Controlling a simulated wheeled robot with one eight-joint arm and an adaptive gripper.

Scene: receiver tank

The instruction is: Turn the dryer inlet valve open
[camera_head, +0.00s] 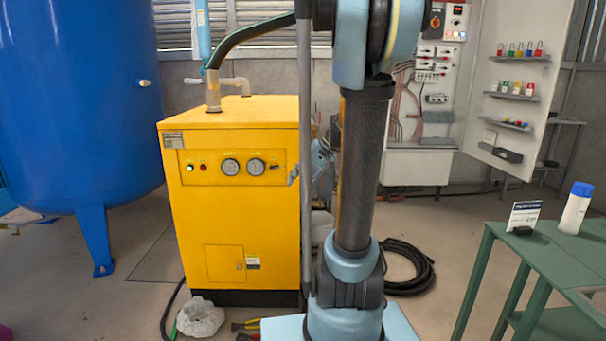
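The yellow dryer cabinet (228,225) stands left of centre, with two round gauges and a green lamp on its front. A pale upright pipe (213,92) rises from its top and meets a dark curved hose (250,32). A small pale lever-like part (193,81) sticks out left of this pipe. I cannot tell for sure whether it is the inlet valve's handle, nor its setting. My arm stands upright in front of the dryer's right side and leaves the top of the picture.
A large blue tank (80,100) stands left of the dryer. A white crumpled bag (200,317) lies at the dryer's foot. A coiled black hose (410,268) lies right of my arm. A green table (560,250) stands at the right. An open electrical cabinet (425,115) is behind.

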